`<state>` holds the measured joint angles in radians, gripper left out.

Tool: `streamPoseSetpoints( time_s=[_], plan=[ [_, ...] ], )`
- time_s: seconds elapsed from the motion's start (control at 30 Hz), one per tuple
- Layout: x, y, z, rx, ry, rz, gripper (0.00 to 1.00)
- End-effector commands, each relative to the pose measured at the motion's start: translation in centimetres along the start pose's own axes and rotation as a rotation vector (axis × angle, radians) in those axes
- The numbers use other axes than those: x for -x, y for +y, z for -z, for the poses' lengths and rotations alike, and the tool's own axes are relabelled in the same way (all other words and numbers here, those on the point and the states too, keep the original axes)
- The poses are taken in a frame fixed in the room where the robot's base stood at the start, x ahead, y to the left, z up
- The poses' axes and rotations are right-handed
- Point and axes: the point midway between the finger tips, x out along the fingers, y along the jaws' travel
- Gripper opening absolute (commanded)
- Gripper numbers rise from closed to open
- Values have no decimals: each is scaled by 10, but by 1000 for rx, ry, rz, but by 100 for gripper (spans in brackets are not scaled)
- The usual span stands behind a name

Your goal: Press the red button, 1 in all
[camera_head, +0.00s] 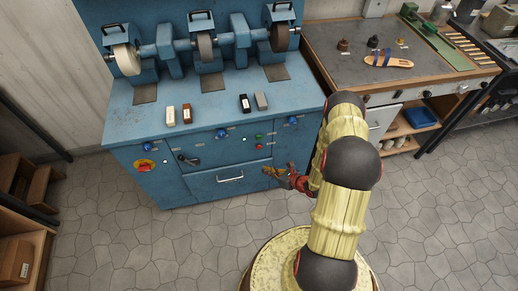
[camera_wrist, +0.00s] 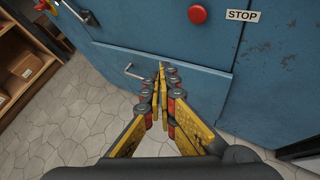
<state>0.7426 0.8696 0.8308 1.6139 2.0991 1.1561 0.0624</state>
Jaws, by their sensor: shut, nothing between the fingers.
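The red button (camera_head: 258,147) is a small round button on the front of the blue machine, just below a green one. In the wrist view the red button (camera_wrist: 198,15) is near the top edge, a domed round knob left of a white "STOP" label (camera_wrist: 241,15). My gripper (camera_head: 268,170) is in front of the machine, below and a little right of the button. In the wrist view my gripper (camera_wrist: 162,68) has its fingertips together and empty, lower and left of the button. It looks apart from the button; the exact gap to the panel cannot be told.
A green button (camera_head: 259,135) sits just above the red one. A larger red knob on a yellow plate (camera_head: 145,166) is at the panel's left. A drawer handle (camera_head: 230,178) sticks out left of my gripper. Grinding wheels stand on top; a workbench (camera_head: 330,35) is at right.

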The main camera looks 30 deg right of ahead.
Motion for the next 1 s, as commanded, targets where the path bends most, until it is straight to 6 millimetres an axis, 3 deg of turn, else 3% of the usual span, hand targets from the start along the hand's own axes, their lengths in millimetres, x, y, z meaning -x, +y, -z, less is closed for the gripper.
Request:
streamPoseSetpoints(
  time_s=[0.27, 0.7, 1.0],
  plan=[
    [-10, -7, -6, 3, -1, -1, 0],
    [-49, -35, -34, 3, 0, -1, 0],
    [-61, -44, -44, 1, 0, -2, 0]
  ],
)
